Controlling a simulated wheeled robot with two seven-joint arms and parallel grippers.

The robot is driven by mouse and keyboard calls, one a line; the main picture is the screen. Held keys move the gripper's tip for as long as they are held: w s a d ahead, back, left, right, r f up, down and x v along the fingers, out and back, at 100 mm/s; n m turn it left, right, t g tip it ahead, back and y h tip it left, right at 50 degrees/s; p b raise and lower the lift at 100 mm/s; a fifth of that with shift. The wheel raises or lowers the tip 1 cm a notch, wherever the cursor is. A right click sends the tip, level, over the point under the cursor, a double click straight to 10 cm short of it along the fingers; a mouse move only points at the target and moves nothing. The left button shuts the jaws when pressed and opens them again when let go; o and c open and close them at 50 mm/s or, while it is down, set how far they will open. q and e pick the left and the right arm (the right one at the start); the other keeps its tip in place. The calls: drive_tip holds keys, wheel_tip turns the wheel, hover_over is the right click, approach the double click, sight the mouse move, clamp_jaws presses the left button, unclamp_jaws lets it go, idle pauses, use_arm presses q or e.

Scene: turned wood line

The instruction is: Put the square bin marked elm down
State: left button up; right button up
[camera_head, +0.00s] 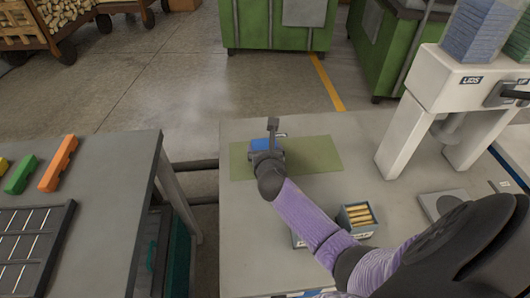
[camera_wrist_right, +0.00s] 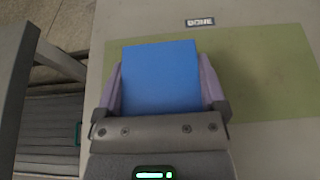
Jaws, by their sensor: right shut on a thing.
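My right gripper (camera_head: 264,146) is over the left part of a green mat (camera_head: 318,154) on the grey table. In the right wrist view, its two fingers (camera_wrist_right: 160,88) are shut on a square bin (camera_wrist_right: 160,75) with a plain blue face. The bin also shows in the head view (camera_head: 259,144), partly hidden by the gripper. No elm mark can be read on it. I cannot tell whether it touches the mat (camera_wrist_right: 262,75). My left gripper is not in view.
A small bin of wooden pieces (camera_head: 357,216) stands near my right forearm; another is mostly hidden behind the arm. A white press (camera_head: 462,85) stands at right. A "DONE" label (camera_wrist_right: 200,22) lies beyond the mat. The mat's right part is clear.

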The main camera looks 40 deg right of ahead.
drive_tip(key=shift+r, duration=0.15)
drive_tip(key=o, duration=1.2)
drive_tip(key=shift+s+a+r+p, duration=0.15)
drive_tip(key=shift+s+r+p, duration=0.1)
drive_tip(key=shift+p, duration=0.2)
drive_tip(key=p+v, duration=0.4)
drive_tip(key=v, duration=0.7)
drive_tip(key=shift+s, duration=0.2)
drive_tip(key=shift+a+f, duration=0.1)
